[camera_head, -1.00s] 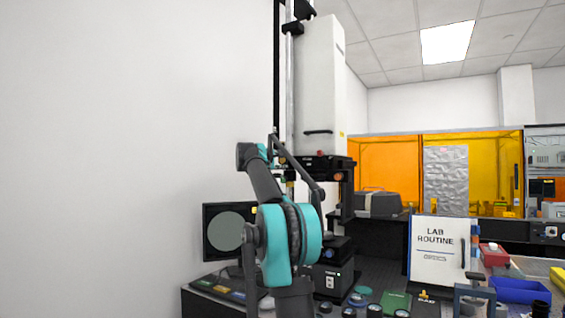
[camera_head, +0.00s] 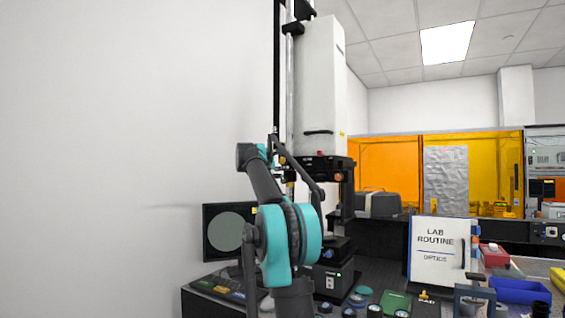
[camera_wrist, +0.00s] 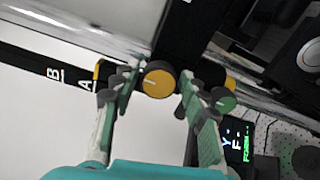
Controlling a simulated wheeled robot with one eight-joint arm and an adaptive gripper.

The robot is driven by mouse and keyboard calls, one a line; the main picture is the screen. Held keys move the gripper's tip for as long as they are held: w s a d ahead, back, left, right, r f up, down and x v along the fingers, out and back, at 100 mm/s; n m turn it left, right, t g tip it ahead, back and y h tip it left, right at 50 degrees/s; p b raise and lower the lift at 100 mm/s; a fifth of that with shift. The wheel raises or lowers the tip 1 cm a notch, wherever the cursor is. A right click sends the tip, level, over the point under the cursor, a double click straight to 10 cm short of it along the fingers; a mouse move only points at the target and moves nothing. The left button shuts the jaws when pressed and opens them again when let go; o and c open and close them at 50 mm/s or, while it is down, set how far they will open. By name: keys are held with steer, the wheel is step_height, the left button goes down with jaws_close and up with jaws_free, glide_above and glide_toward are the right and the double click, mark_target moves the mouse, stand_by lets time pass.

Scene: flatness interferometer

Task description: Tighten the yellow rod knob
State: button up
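The yellow rod knob (camera_wrist: 158,80) shows in the wrist view as a round yellow face with a pale mark and a dark rim. My gripper (camera_wrist: 154,86) is open, with one finger on each side of the knob. A narrow gap shows between the knob and each fingertip, so I see no contact. I cannot tell how deep the knob sits between the fingers. In the head view my arm covers most of the area around the gripper. The tall metal rod (camera_head: 290,90) stands beside the white instrument housing (camera_head: 320,85).
Another yellow knob (camera_wrist: 230,83) shows partly behind the right finger in the wrist view. A black strip lettered A and B (camera_wrist: 70,78) runs on the left. A monitor (camera_head: 229,231), a LAB ROUTINE sign (camera_head: 440,250) and a blue bin (camera_head: 520,291) stand on the bench.

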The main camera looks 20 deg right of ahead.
steer(key=shift+o, duration=0.7)
steer(key=v, duration=1.2)
steer(key=shift+s, duration=0.1)
steer(key=s+a+f+m+g+y, duration=0.15)
steer(key=s+f, duration=0.35)
steer(key=f, duration=0.7)
steer(key=s+f+m+g+y, duration=0.25)
steer(key=s+f, duration=0.35)
steer(key=f, duration=0.6)
steer(key=s+f+m+g+y, duration=0.15)
steer(key=s+f, duration=0.35)
steer(key=f, duration=0.7)
steer(key=s+a+f+m+y, duration=0.1)
steer(key=s+a+f+y, duration=0.2)
steer(key=s+f, duration=0.6)
steer(key=s+a+f+m+g+y, duration=0.1)
steer(key=s+a+f+y, duration=0.1)
steer(key=s+a+f, duration=0.4)
steer(key=s+a+f+m+y, duration=0.2)
steer(key=s+a+f, duration=0.3)
steer(key=s+f, duration=0.7)
step_height(320, 180, down, 4)
steer(key=shift+s+r+y, duration=0.1)
steer(key=shift+s+y, duration=0.25)
steer(key=shift+y, duration=0.5)
